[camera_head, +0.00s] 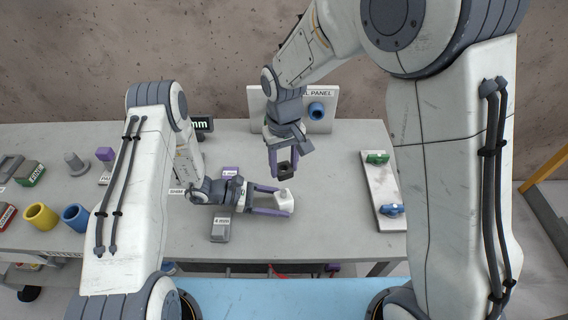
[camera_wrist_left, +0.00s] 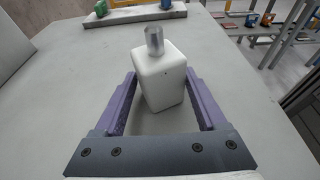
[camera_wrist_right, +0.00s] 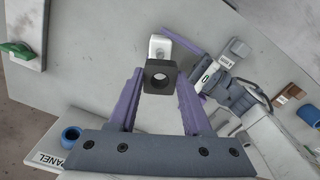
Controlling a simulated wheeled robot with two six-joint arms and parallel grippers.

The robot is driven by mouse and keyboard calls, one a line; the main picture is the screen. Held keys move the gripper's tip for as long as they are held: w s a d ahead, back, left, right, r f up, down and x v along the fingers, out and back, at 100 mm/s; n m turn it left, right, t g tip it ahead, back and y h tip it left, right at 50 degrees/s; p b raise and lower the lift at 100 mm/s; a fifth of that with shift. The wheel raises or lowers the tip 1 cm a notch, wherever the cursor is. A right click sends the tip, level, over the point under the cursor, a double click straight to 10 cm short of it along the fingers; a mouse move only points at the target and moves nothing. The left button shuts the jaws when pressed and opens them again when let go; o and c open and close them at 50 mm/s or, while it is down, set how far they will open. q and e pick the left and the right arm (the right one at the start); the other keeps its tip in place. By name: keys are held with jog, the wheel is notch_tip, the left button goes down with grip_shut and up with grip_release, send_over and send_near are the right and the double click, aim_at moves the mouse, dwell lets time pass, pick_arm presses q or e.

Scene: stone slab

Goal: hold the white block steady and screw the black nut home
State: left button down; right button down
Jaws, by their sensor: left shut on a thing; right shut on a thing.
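My left gripper (camera_head: 287,202) is shut on the white block (camera_head: 284,200) and holds it upright over the bench. In the left wrist view the block (camera_wrist_left: 163,82) stands between the purple fingers, with a bare metal stud (camera_wrist_left: 154,40) rising from its top. My right gripper (camera_head: 284,174) points down and is shut on the black nut (camera_head: 284,168). In the right wrist view the square nut (camera_wrist_right: 158,78) shows its round hole, and the block (camera_wrist_right: 159,42) lies beyond it. The nut is apart from the stud.
A panel (camera_head: 256,103) with a blue ring (camera_head: 316,111) stands behind. A white board (camera_head: 376,168) with green and blue handles lies right. A grey 4 mm block (camera_head: 221,226) sits near the left gripper. Yellow (camera_head: 40,216) and blue cylinders stand left. Bench between is clear.

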jog(key=shift+f, duration=0.15)
dwell(0.5)
send_over(284, 191)
jog(key=shift+f, duration=2.4)
jog(key=shift+f, duration=0.35)
jog(key=shift+f, duration=0.4)
jog(key=shift+f, duration=0.6)
jog(key=shift+f, duration=0.45)
jog(key=shift+f, duration=0.15)
dwell(0.4)
jog(key=shift+f, duration=0.3)
